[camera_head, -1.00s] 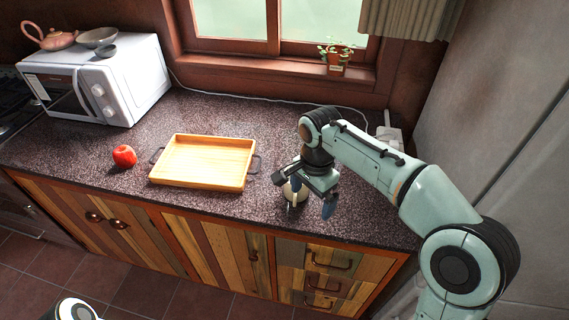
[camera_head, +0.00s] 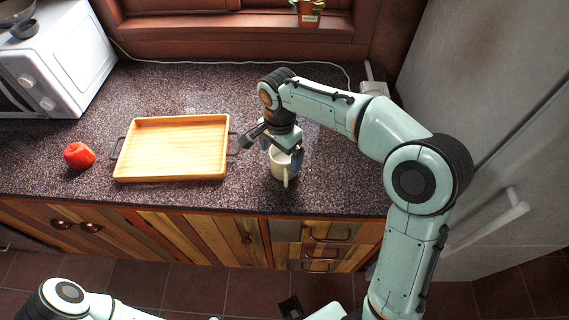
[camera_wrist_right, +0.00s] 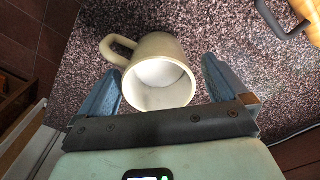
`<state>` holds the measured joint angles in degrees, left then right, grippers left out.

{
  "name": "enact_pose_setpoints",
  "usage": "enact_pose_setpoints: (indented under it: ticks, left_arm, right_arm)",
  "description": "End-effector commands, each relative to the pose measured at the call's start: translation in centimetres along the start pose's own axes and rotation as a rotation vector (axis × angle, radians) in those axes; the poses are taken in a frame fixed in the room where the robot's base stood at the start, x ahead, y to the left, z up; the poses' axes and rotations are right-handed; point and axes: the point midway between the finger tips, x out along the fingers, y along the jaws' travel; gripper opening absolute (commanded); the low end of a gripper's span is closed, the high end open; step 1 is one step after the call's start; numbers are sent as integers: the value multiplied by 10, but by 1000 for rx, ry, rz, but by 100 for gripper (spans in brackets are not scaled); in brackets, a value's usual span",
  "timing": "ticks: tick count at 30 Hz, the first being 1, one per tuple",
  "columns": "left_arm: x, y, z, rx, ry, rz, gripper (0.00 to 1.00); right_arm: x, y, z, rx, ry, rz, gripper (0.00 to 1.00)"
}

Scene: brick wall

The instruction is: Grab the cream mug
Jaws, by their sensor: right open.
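The cream mug (camera_head: 279,165) stands on the speckled countertop, right of the wooden tray, with its handle toward the front edge. My right gripper (camera_head: 283,153) is over the mug, pointing down, and partly hides its rim. In the right wrist view the mug (camera_wrist_right: 160,82) shows its open mouth between the two blue-grey fingers of the open gripper (camera_wrist_right: 163,68). The handle sticks out at upper left, near the left finger. A gap shows between the mug and the right finger. My left arm shows at the lower left of the head view, but its gripper cannot be made out.
The wooden tray (camera_head: 121,172) with dark handles lies left of the mug. A red apple or tomato (camera_head: 78,155) sits further left, near a white microwave (camera_head: 75,60). A potted plant (camera_head: 308,12) stands on the windowsill. The counter's front edge is close to the mug.

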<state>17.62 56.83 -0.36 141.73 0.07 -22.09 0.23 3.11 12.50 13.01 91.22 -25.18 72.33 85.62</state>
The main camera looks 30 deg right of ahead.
Motion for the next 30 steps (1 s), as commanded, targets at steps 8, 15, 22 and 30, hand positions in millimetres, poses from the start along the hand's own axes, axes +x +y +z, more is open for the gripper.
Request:
enact_pose_setpoints:
  ticks: [8, 15, 22, 30]
  left_arm:
    - [2, -1, 0, 0, 0, 0, 43]
    - [4, -2, 1, 0, -1, 0, 43]
    - [4, -2, 1, 0, -1, 0, 43]
    - [4, -2, 1, 0, -1, 0, 43]
  right_arm:
    - [27, 4, -6, 2, -2, 3, 100]
    - [55, 5, -8, 0, -1, -1, 100]
    - [56, 4, -8, 0, 0, -2, 100]
    - [55, 4, -8, 0, 0, -4, 39]
